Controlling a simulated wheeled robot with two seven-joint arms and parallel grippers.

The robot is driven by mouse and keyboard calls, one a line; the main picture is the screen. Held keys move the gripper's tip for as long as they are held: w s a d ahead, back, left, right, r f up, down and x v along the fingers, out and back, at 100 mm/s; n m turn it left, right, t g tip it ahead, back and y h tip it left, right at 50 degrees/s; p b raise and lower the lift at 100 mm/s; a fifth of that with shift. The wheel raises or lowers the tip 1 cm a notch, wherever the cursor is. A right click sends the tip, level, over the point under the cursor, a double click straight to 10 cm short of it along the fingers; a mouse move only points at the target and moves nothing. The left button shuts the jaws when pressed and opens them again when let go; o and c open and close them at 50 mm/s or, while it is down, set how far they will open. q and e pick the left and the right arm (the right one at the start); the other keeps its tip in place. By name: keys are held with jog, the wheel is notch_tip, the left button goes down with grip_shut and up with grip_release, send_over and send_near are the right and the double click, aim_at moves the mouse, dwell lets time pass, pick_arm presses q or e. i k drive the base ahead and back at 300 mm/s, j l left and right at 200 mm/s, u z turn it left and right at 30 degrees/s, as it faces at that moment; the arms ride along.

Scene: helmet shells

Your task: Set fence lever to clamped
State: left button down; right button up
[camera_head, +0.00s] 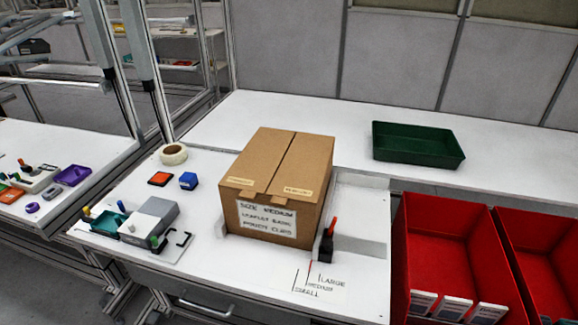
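The fence lever (332,228) has an orange-red handle and stands nearly upright on a black block (325,249). The block sits at the front of a low white fence (362,247), to the right of the carton. I cannot tell from this view whether the lever is clamped. A red pointer line (309,269) lies near the block, by table marks labelled SMALL, MEDIUM and LARGE (321,282). The closed brown carton (262,176) has a label (267,221) that begins SIZE MEDIUM. Neither of my grippers is in view.
Red bins (448,235) stand at the right edge of the table. A green tray (417,144) lies at the back. Left of the carton are a tape roll (173,154), a blue block (188,181) and a grey fixture (150,222). The table front around the size marks is mostly clear.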

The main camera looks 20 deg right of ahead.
aim_at(334, 222)
jog(key=i+z, duration=0.45)
jog(key=z, duration=0.25)
jog(key=i+j+z, duration=0.1)
jog(key=i+z, duration=0.25)
jog(key=k+l+u, duration=0.1)
jog(key=k+u, duration=0.45)
jog(key=i, duration=0.5)
